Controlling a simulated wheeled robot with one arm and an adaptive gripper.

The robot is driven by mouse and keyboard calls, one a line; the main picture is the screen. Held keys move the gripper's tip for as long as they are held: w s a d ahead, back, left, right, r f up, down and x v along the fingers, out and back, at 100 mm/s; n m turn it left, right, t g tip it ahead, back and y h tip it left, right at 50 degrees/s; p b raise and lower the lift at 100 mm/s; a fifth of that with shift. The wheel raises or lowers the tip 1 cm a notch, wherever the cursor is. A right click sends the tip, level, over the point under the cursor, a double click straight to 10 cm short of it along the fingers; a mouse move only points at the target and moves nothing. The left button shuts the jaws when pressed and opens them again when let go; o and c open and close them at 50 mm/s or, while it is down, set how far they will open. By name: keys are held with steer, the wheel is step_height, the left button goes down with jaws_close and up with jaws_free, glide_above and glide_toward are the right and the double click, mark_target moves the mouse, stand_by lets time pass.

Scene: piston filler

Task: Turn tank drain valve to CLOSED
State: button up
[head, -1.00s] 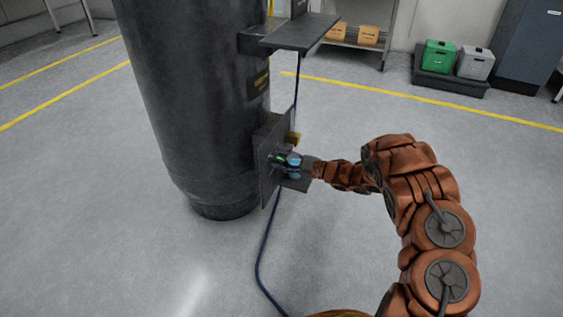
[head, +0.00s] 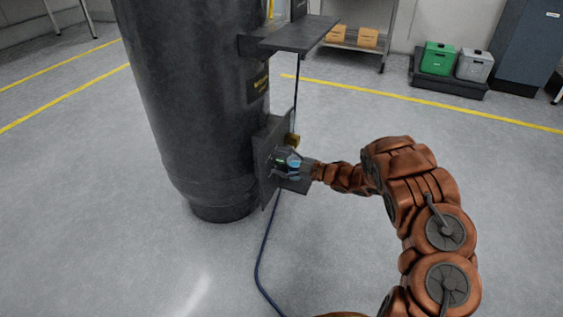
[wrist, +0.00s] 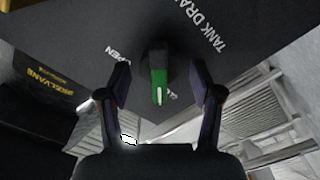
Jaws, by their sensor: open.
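The tank drain valve (wrist: 159,82) has a green handle with a white line on it, set on a dark panel (wrist: 235,65). White lettering reads "TANK DRA..." and "OPEN"; another label beside the handle's lower end is mostly hidden. The handle points down in the wrist view, away from "OPEN" and close to the part-hidden label. My gripper (wrist: 160,88) is open, one finger on each side of the handle, with visible gaps to both. In the head view my gripper (head: 291,166) is at the panel on the tank's right side and largely hides the valve.
The large dark tank (head: 195,110) stands left of the panel. A flat shelf (head: 300,35) juts out above. A blue hose (head: 261,255) runs down to the floor. Open floor lies right of the panel; green and grey boxes (head: 440,57) stand far back.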

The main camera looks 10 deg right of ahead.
steer(key=v, duration=1.2)
stand_by(0.4)
